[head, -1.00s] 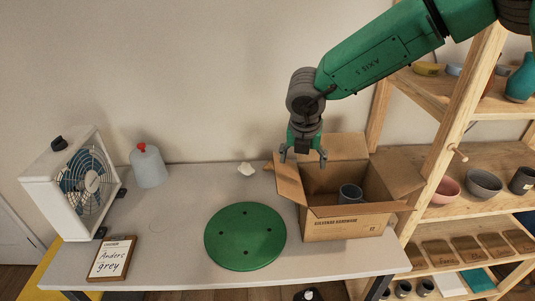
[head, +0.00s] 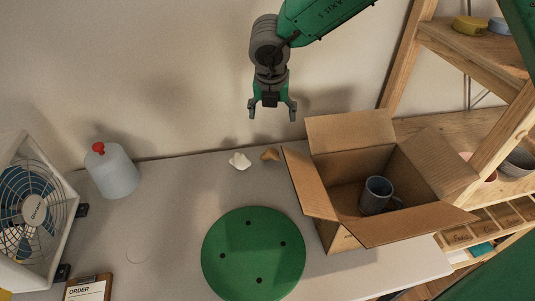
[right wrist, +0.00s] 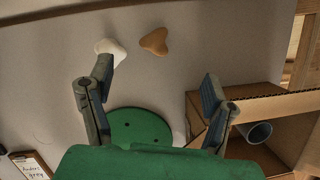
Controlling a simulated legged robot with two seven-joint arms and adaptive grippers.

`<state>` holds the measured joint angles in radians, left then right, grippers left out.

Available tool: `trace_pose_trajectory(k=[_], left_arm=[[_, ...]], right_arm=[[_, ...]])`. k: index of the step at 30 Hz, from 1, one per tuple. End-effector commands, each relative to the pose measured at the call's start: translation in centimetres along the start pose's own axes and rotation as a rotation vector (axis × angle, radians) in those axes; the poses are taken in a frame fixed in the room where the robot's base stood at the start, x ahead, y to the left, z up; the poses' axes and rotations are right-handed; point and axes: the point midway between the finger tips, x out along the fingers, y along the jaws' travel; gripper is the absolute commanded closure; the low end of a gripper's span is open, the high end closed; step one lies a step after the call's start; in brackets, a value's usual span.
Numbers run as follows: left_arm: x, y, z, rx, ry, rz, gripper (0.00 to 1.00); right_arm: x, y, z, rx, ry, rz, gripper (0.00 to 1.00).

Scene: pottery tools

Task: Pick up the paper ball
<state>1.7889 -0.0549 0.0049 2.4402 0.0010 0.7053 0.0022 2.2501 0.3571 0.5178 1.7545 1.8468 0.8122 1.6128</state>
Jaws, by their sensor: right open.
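A small crumpled white paper ball (head: 239,160) lies on the grey table near its back edge. It also shows in the right wrist view (right wrist: 109,47), just beyond the tip of the left-hand finger. My right gripper (head: 272,113) is open and empty. It hangs above the back of the table, above and a little to the right of the paper ball, apart from it. In the right wrist view the two fingers (right wrist: 158,85) are spread wide. My left gripper is not in view.
A small brown lump (head: 270,154) lies just right of the paper ball. An open cardboard box (head: 340,236) with a grey mug (head: 376,194) stands at right. A green disc (head: 253,262) lies in front. A red-capped bottle (head: 112,173) and a fan (head: 30,205) stand at left.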

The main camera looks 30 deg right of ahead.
Motion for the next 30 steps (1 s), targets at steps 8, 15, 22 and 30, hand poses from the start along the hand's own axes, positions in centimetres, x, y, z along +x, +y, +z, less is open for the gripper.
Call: trace_pose_trajectory(k=[8,15,22,30], left_arm=[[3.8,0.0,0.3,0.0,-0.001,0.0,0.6],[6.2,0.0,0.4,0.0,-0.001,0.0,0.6],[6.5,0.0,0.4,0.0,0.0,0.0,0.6],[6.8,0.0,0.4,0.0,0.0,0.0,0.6]], right_arm=[[4.0,-0.2,-0.9,0.001,0.003,0.001,0.26],[6.2,-0.2,-1.6,0.001,0.003,0.002,0.26],[9.0,0.0,-1.7,0.001,0.004,-0.001,0.26],[12.7,-0.1,-1.6,0.001,0.003,0.001,0.26]])
